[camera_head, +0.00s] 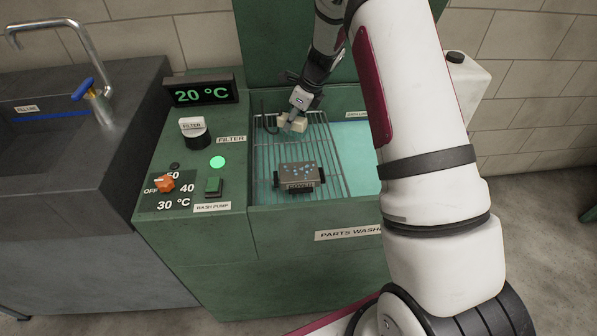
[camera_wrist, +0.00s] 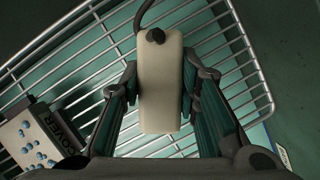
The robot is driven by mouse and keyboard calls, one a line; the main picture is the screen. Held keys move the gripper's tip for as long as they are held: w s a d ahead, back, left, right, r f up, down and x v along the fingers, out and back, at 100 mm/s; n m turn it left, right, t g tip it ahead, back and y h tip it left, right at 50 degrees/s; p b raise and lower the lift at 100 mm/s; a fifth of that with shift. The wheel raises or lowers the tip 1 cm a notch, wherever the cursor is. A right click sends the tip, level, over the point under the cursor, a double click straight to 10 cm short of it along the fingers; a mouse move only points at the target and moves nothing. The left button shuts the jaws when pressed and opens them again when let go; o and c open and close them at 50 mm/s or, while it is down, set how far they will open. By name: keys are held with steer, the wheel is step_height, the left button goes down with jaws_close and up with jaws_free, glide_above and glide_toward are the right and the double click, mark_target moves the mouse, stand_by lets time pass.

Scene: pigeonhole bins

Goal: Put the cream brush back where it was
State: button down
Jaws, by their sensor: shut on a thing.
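The cream brush (camera_wrist: 160,95) is a pale block with a dark hose or cord at its far end. My gripper (camera_wrist: 160,88) is shut on it, one finger on each long side, in the wrist view. In the head view the brush (camera_head: 292,124) is at the back of the wire rack (camera_head: 333,172), under my gripper (camera_head: 296,118). I cannot tell whether the brush touches the rack. The brush's underside is hidden.
A grey cover (camera_head: 299,176) with blue spots lies on the front of the rack; it also shows in the wrist view (camera_wrist: 36,140). The green parts washer (camera_head: 240,235) has teal liquid (camera_head: 357,150) right of the rack. A dark sink (camera_head: 120,110) stands at left.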

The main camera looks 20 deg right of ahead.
steer(key=shift+f, duration=0.35)
stand_by(0.5)
steer(key=c, duration=1.5)
jaws_free()
steer(key=shift+c, duration=0.2)
steer(key=shift+o, duration=0.6)
steer(key=o, duration=0.4)
steer(key=shift+o, duration=0.2)
steer(key=shift+p+v, duration=2.35)
steer(key=shift+v, duration=1.65)
